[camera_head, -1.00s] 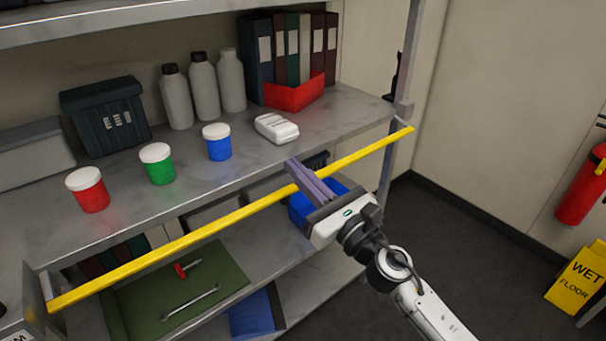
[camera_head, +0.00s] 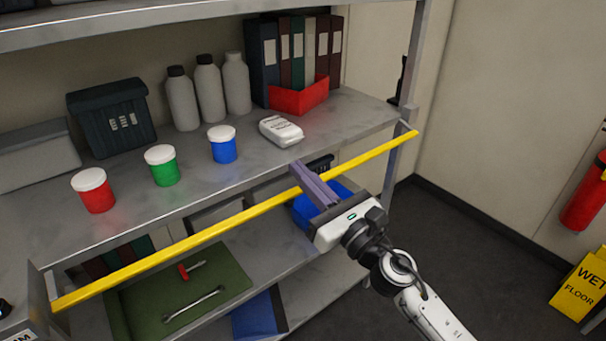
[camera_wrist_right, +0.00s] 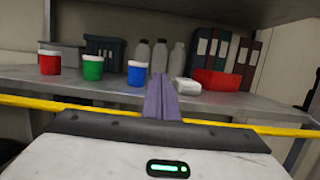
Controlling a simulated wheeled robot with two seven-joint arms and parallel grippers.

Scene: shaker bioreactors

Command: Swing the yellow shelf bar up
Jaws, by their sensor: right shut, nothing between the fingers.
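The yellow shelf bar (camera_head: 220,229) runs across the front of the shelf, from a bracket at the lower left to the right post. It hangs in front of and a little below the shelf edge. My right gripper (camera_head: 299,170) is shut and empty, its purple fingers crossing the bar right of its middle. In the right wrist view the bar (camera_wrist_right: 60,105) passes behind the gripper body, with the fingers (camera_wrist_right: 161,88) pointing to the shelf. Whether the fingers touch the bar is unclear. My left gripper is not in view.
On the shelf (camera_head: 254,165) stand red (camera_head: 94,192), green (camera_head: 162,167) and blue (camera_head: 223,146) jars, a white packet (camera_head: 281,131), grey bottles and binders. A green mat (camera_head: 225,290) with tools lies below. A wet-floor sign (camera_head: 580,285) stands at right.

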